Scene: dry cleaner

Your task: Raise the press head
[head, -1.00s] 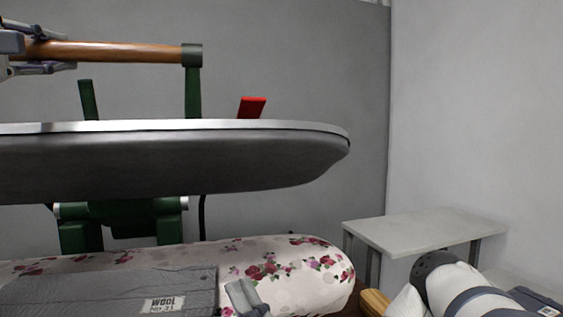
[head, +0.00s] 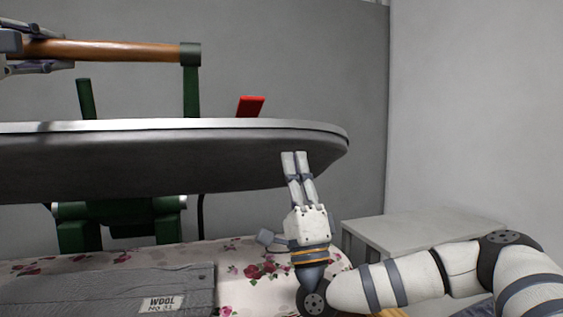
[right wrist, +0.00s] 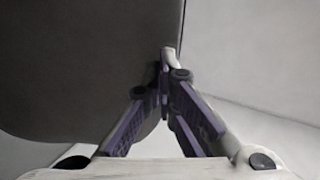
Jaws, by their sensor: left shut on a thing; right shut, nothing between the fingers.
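The press head (head: 130,165) is a long dark grey plate with a pale rim, held level above the padded flowered bed (head: 250,265) with a clear gap between them. A wooden handle bar (head: 110,51) runs above it on green brackets. My left gripper (head: 22,50) is shut around the bar's left part at the picture's edge. My right gripper (head: 295,156) points up in front of the head's right underside, shut and empty; in the right wrist view its closed fingers (right wrist: 167,75) overlap the head's dark underside (right wrist: 80,70). I cannot tell whether they touch it.
A grey wool cloth (head: 100,293) with a label lies on the bed. A red lever (head: 250,106) stands behind the head. A pale side table (head: 385,235) stands at the right by the wall. The space right of the head is open.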

